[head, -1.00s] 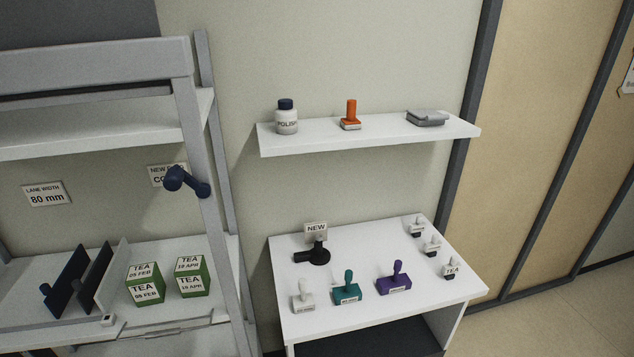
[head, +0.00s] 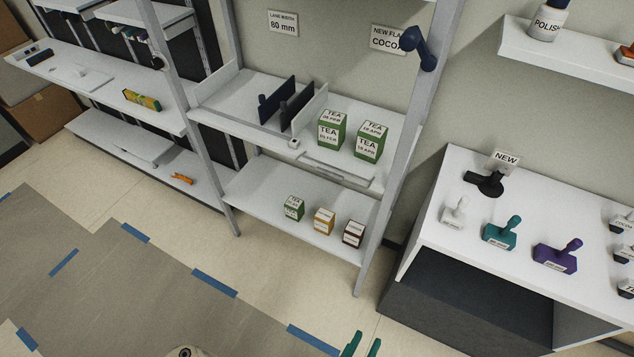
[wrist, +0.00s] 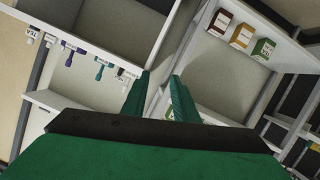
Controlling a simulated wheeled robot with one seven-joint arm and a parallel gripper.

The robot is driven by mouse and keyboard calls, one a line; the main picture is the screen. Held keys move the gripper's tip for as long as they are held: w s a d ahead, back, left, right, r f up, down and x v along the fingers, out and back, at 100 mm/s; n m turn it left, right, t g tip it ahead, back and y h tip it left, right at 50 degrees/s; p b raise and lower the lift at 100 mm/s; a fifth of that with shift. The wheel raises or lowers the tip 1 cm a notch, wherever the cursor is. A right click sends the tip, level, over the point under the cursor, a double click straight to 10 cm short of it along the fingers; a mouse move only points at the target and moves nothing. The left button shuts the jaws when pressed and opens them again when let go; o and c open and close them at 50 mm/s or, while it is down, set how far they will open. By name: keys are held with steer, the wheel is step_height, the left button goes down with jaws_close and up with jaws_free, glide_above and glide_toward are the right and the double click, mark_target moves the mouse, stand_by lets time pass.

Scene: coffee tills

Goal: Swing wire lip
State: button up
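What looks like a thin wire lip (head: 338,169) runs along the front edge of the middle shelf, below two green TEA boxes (head: 331,133) (head: 370,143). It is too small to tell how it is hinged. A small pale block (head: 294,143) sits by its left end. My gripper (head: 362,346) shows at the bottom edge of the head view as two green fingertips, well below and in front of the shelves. In the wrist view my gripper (wrist: 160,84) has its two fingers apart with nothing between them.
Dark dividers (head: 292,104) stand left of the TEA boxes. Several small boxes (head: 324,221) stand on the lower shelf. A dark blue knob (head: 418,48) sits on the right post. A white counter (head: 520,205) with stamps is at right. The floor in front is clear, with blue tape (head: 214,283).

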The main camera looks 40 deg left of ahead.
steer(key=w+a+n+g+y, duration=0.1)
steer(key=w+a+n, duration=0.4)
steer(key=w+a, duration=0.3)
steer(key=n+g, duration=0.1)
steer(key=n, duration=0.9)
glide_toward(328, 175)
steer(key=w, duration=0.1)
steer(key=x, duration=0.7)
steer(key=shift+w+f, duration=0.2)
steer(key=shift+f, duration=0.05)
steer(key=shift+w+a+f, duration=0.1)
steer(key=shift+w, duration=0.1)
steer(key=shift+c, duration=0.7)
steer(key=shift+s, duration=0.1)
jaws_close()
